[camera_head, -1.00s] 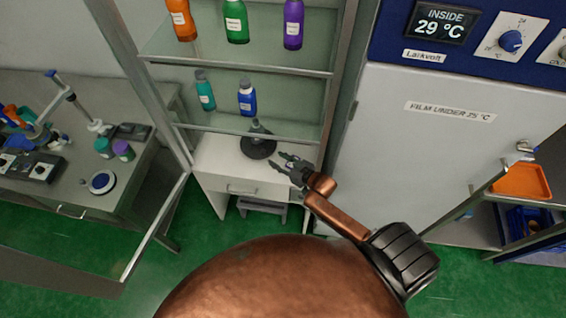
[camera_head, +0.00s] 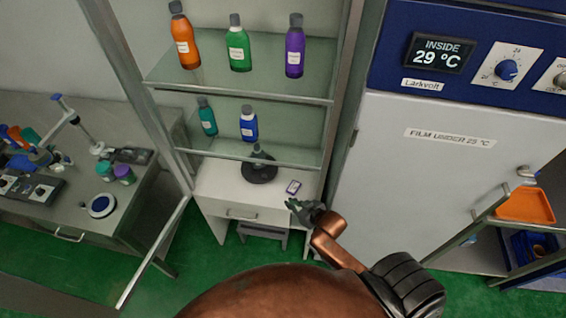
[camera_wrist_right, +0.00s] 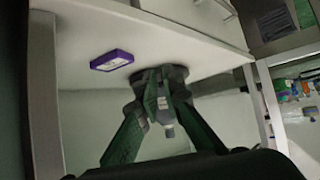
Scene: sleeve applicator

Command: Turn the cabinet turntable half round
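The cabinet turntable (camera_head: 262,177) is a dark round disc on the white bottom surface of the open cabinet, with a short upright dark-topped piece on it. It also shows in the right wrist view (camera_wrist_right: 176,73), tilted and partly hidden behind my fingers. My right gripper (camera_head: 291,204) is at the front right of that surface, apart from the turntable. In the right wrist view its fingers (camera_wrist_right: 161,82) slant toward each other with a narrow gap, and the upright piece shows beyond the gap. Nothing appears held. My left gripper is not in view.
A small purple-edged box (camera_head: 293,187) lies right of the turntable. Glass shelves above hold several bottles, including a blue bottle (camera_head: 248,124). An open door (camera_head: 155,250) stands at the cabinet's left. A grey Larkvolt unit (camera_head: 440,170) stands close on the right.

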